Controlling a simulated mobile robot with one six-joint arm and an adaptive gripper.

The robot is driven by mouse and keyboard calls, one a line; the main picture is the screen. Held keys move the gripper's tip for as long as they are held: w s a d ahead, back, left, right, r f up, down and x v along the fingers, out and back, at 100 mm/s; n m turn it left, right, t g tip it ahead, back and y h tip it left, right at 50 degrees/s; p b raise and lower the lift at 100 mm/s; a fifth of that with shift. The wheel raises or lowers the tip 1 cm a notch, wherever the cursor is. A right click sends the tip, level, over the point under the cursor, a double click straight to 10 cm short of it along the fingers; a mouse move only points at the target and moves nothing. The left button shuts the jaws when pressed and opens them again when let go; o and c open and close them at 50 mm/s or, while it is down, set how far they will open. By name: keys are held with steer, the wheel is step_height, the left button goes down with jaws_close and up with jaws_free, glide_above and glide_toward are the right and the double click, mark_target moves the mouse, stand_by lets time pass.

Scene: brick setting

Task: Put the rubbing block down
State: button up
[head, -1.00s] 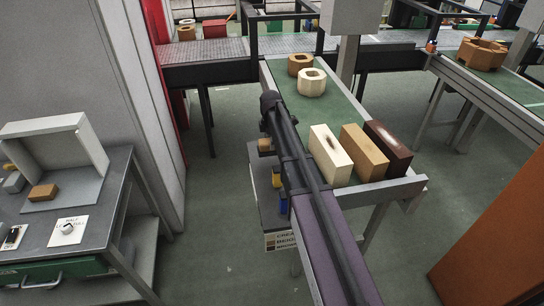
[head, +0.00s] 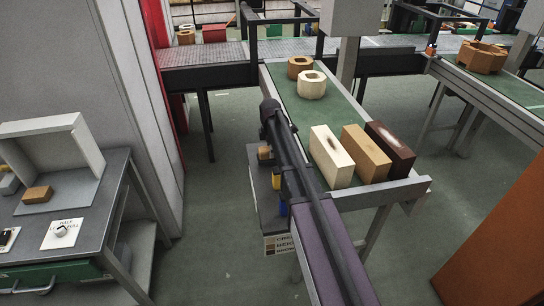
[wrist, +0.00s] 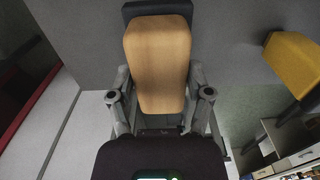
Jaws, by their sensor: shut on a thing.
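In the wrist view my gripper (wrist: 160,84) is shut on the rubbing block (wrist: 158,50), a tan, rounded block with a dark end at the top of the picture. Its fingers lie along both sides of the block. A grey surface lies behind it; I cannot tell whether the block touches it. In the head view my arm hides the gripper. A small tan piece (head: 264,153) shows just left of the arm, above a grey stand; I cannot tell if it is the held block.
Cream (head: 330,158), beige (head: 366,153) and dark brown (head: 391,150) bricks stand on the green conveyor (head: 340,119) right of my arm. A yellow object (wrist: 292,62) is close on the right in the wrist view. A grey bench (head: 100,205) stands left, with open floor between.

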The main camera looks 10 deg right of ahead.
steer(key=shift+f+b, duration=0.5)
steer(key=shift+f, duration=0.3)
steer(key=shift+f, duration=0.2)
steer(key=o, duration=1.1)
steer(key=shift+r, duration=0.1)
step_height(320, 180, up, 12)
steer(key=p, duration=1.2)
steer(key=shift+r, duration=0.15)
